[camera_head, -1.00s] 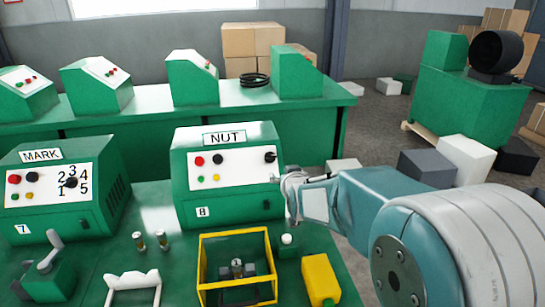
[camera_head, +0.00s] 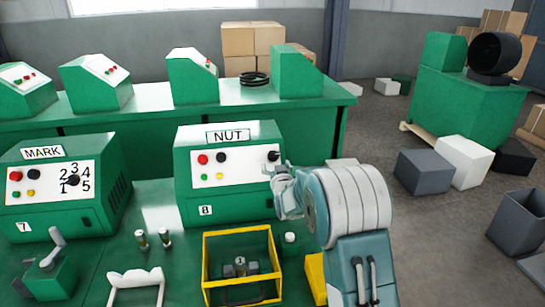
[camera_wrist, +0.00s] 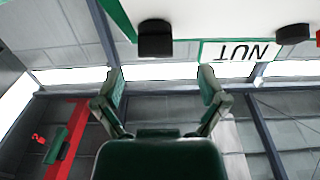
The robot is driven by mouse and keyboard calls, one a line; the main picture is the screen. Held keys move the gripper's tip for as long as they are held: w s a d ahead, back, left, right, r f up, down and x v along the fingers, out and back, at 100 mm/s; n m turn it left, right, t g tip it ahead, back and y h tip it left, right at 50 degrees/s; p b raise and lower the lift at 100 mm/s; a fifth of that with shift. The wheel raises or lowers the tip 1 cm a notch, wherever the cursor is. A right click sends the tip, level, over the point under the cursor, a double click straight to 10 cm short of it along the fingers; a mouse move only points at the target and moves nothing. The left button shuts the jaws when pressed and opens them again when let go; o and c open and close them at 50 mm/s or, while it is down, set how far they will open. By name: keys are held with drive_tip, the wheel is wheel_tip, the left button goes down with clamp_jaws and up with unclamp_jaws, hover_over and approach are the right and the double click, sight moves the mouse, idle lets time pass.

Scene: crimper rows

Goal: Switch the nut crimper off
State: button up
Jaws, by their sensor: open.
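The nut crimper (camera_head: 228,176) is a green box with a NUT label and a white panel. On its panel a black knob (camera_head: 273,156) sits at the right edge; a red button (camera_head: 202,159) and a black button (camera_head: 221,158) are at the left. My gripper (camera_head: 281,182) is beside the panel's right edge, just below the knob. In the wrist view, the NUT label (camera_wrist: 238,51) appears upside down. The black knob (camera_wrist: 155,38) lies ahead of the gripper (camera_wrist: 161,82), whose fingers are apart with nothing between them. The knob's exact setting cannot be read.
The MARK machine (camera_head: 60,190) stands left on the same green bench. In front are a yellow-framed fixture (camera_head: 240,233), a white-topped button (camera_head: 290,238) and a yellow box (camera_head: 315,276) partly hidden by my arm. Grey bins and blocks lie on the floor at right.

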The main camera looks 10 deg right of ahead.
sight(275, 156)
drive_tip(key=w, duration=0.5)
drive_tip(key=shift+w+d, duration=0.15)
drive_tip(key=shift+d, duration=0.25)
drive_tip(key=shift+w+a, duration=0.1)
drive_tip(key=shift+w, duration=0.15)
drive_tip(key=shift+a, duration=0.1)
